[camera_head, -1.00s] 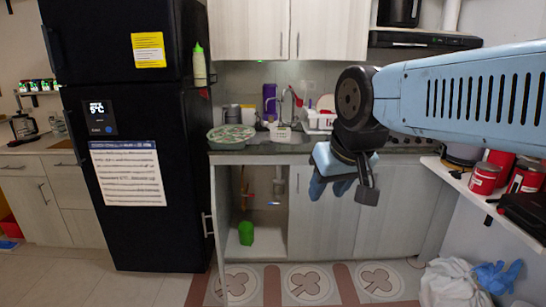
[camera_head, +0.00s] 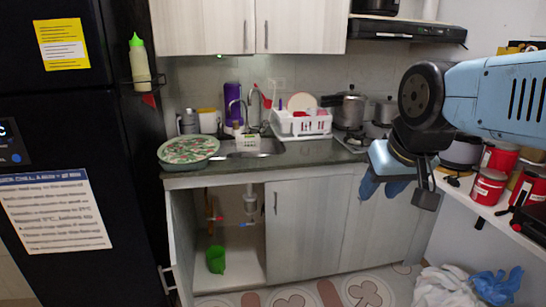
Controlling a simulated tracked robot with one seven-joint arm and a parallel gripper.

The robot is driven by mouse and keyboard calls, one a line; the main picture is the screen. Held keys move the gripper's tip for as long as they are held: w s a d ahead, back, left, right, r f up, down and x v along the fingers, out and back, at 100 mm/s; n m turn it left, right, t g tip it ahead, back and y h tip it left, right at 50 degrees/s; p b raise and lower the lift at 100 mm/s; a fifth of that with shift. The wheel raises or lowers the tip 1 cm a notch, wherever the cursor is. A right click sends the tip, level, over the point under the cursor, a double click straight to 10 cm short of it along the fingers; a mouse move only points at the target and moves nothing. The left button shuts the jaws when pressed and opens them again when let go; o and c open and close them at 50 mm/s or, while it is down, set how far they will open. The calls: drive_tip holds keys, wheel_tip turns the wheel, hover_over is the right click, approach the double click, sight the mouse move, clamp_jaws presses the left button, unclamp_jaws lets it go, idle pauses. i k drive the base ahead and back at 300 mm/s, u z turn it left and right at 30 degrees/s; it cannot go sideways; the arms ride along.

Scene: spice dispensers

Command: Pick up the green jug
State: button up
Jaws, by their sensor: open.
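The green jug (camera_head: 216,260) stands on the floor of the open cabinet under the sink, toward its left side. It is small in view and its handle is hard to make out. My gripper (camera_head: 398,188) hangs at the right, in front of the closed cabinet doors.
The left cabinet door (camera_head: 180,243) stands open. Pipes (camera_head: 250,200) hang inside the cabinet. A black fridge (camera_head: 75,150) is at the left. A shelf with red cans (camera_head: 489,186) and blue and white cloths (camera_head: 497,288) are at the right. The patterned mat (camera_head: 345,292) lies in front.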

sight(216, 256)
drive_tip(key=z, duration=0.25)
drive_tip(key=i, duration=1.15)
drive_tip(key=u, duration=0.35)
drive_tip(key=i, duration=0.8)
drive_tip(key=u, duration=0.45)
drive_tip(key=k, duration=0.8)
drive_tip(key=u, duration=0.2)
drive_tip(key=i, duration=0.8)
drive_tip(key=z, duration=0.05)
